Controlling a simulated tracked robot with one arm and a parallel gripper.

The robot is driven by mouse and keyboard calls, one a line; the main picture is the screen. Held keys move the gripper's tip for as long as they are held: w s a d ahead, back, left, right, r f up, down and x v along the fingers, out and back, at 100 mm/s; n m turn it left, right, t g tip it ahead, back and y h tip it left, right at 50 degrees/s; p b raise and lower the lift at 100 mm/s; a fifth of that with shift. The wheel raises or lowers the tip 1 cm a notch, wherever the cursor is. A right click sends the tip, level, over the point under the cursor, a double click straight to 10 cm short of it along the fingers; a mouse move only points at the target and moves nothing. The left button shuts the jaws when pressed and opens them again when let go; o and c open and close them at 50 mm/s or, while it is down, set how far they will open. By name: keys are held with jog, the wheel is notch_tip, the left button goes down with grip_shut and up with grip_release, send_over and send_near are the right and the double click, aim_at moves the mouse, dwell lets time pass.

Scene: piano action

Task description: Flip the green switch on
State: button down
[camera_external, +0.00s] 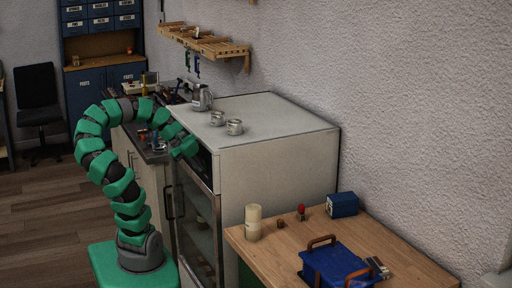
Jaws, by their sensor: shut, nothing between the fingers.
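My green, segmented arm arches up and over to the right. My gripper (192,150) is at its end, close to the dark upper front panel (204,162) of the white cabinet. The fingers are small and partly hidden by the arm, and they look shut and empty. I cannot tell whether they touch the panel. I cannot make out a green switch there; the arm's end covers part of that front.
The white cabinet (275,165) has a glass door with a dark handle. A metal jug (202,98) and two cups (217,118) (234,127) stand on its top.

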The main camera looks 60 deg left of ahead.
jog(key=shift+p, duration=0.3)
jog(key=shift+r, duration=0.1)
jog(key=shift+r, duration=0.7)
jog(key=shift+s, duration=0.15)
jog(key=s+f+b+v, duration=0.1)
jog(key=s+b+v, duration=0.1)
jog(key=v, duration=1)
jog(key=shift+s+d+b, duration=0.15)
jog(key=shift+d+b, duration=0.15)
jog(key=shift+s+f+p, duration=0.1)
jog(key=shift+p, duration=0.3)
